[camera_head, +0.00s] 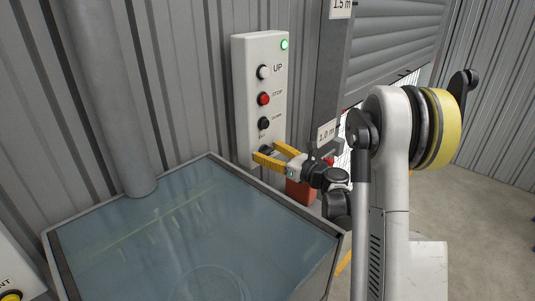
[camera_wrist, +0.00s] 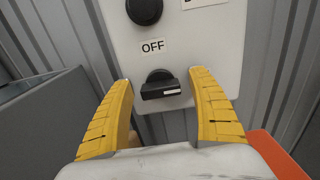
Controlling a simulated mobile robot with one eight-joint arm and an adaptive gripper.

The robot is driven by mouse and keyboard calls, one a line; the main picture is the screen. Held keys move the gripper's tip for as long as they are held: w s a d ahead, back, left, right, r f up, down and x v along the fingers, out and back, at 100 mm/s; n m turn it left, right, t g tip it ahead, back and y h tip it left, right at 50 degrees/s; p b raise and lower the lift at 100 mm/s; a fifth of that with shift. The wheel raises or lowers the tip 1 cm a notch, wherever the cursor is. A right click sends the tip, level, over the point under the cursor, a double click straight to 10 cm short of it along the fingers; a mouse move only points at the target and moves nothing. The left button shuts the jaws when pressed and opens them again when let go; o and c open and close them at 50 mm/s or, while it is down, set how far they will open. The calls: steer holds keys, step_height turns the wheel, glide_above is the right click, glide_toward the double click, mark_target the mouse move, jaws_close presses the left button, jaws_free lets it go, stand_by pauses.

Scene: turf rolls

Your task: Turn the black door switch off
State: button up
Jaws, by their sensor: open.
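The black door switch (camera_wrist: 160,86) is a rotary knob low on the white control panel (camera_head: 262,85), under an OFF label (camera_wrist: 152,46). Its handle lies roughly level, with a white mark toward its right end. My gripper (camera_wrist: 161,79) is open, one yellow finger on each side of the knob, with a gap to it on both sides.
Above the switch are black DOWN (camera_head: 264,122), red STOP (camera_head: 263,99) and white UP (camera_head: 264,72) buttons, and a lit green lamp (camera_head: 284,44). A glass-topped grey tank (camera_head: 75,225) stands below left. A grey post (camera_head: 329,75) and an orange object (camera_head: 300,193) are close right.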

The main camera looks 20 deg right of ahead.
steer(key=c, duration=1.2)
steer(key=shift+o, duration=0.2)
steer(key=shift+a+n, duration=0.1)
steer(key=shift+n, duration=0.2)
steer(key=n+b, duration=0.1)
steer(key=n, duration=0.3)
steer(key=shift+a, duration=0.1)
steer(key=n+b, duration=0.1)
steer(key=n, duration=0.4)
steer(key=shift+f, duration=0.1)
steer(key=n+b, duration=0.1)
steer(key=n, duration=0.3)
steer(key=shift+a+f, duration=0.1)
steer(key=shift+n+b, duration=0.3)
steer(key=shift+n, duration=1.8)
